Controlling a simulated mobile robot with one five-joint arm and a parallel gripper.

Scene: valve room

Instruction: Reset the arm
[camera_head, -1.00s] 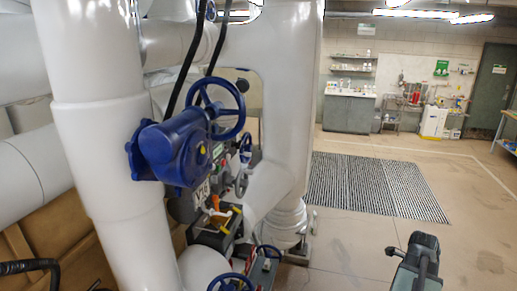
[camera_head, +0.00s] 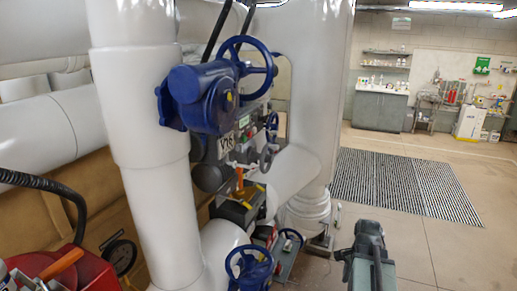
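My arm (camera_head: 368,262), dark grey-green, rises from the bottom edge at the lower right of the head view. It stands in front of the floor, to the right of the pipes and valves, and seems to hold nothing. Its far end is small and dark, so I cannot make out fingers or whether my gripper is open or shut. No contact with anything shows.
A blue valve with a handwheel (camera_head: 205,95) sits on a thick white pipe (camera_head: 150,130). A lower blue valve (camera_head: 250,268) is left of my arm. A red box (camera_head: 70,272) stands lower left. Floor near the striped mat (camera_head: 400,186) is clear.

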